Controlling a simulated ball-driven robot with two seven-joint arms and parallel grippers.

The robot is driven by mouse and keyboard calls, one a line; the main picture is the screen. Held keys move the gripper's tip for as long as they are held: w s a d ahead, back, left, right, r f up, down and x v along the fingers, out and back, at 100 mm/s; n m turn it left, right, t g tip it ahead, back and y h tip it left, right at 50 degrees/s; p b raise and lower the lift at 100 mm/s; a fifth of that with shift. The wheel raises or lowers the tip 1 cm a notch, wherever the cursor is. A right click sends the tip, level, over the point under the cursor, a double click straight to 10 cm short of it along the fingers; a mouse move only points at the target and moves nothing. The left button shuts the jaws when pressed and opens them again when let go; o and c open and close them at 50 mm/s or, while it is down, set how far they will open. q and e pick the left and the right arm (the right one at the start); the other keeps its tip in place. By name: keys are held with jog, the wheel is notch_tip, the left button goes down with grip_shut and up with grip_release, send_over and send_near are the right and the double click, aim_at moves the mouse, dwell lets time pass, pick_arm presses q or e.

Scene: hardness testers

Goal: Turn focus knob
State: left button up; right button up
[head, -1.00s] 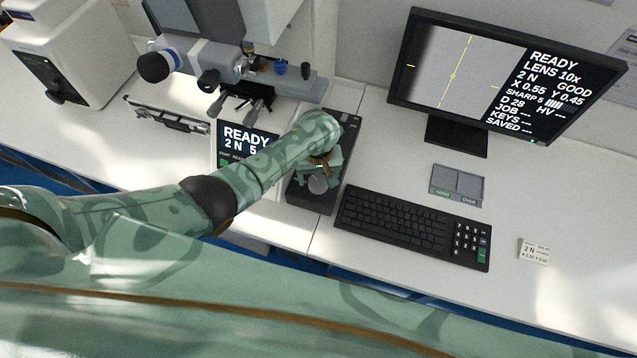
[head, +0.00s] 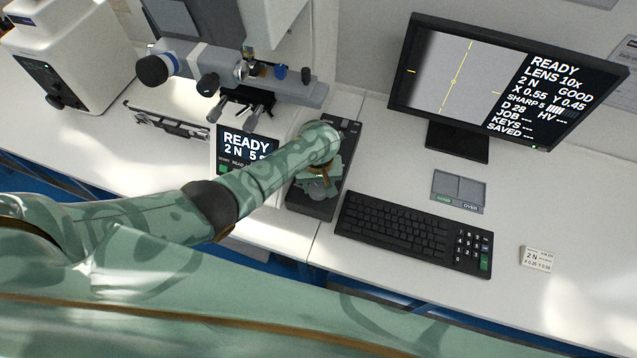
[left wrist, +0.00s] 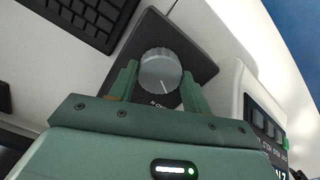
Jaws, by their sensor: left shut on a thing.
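The focus knob (left wrist: 160,72) is a round grey knob with a white line mark, set on a black control box (left wrist: 193,45) in the left wrist view. My left gripper (left wrist: 158,82) has one finger on each side of the knob and is shut on it. In the head view my left gripper (head: 322,182) reaches down over the front part of the black box (head: 318,208) and hides the knob. My right gripper is not seen.
A keyboard (head: 408,232) lies just right of the box. A small tester screen (head: 246,146) stands to its left, under the microscope stage (head: 262,85). A two-pad tray (head: 459,190) and a white label card (head: 537,258) lie on the bench at right, with clear room around them.

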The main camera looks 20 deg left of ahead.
pick_arm(q)
jog(key=m+p, duration=0.1)
jog(key=m, duration=0.1)
jog(key=shift+s+r+m, duration=0.1)
jog(key=shift+m, duration=0.2)
jog(key=m+p, duration=0.1)
jog(key=m, duration=0.1)
jog(key=shift+m, duration=0.3)
jog(key=m+p, duration=0.1)
jog(key=m, duration=1)
jog(key=shift+a+m, duration=0.1)
jog(key=shift+m, duration=2.6)
jog(key=o, duration=1)
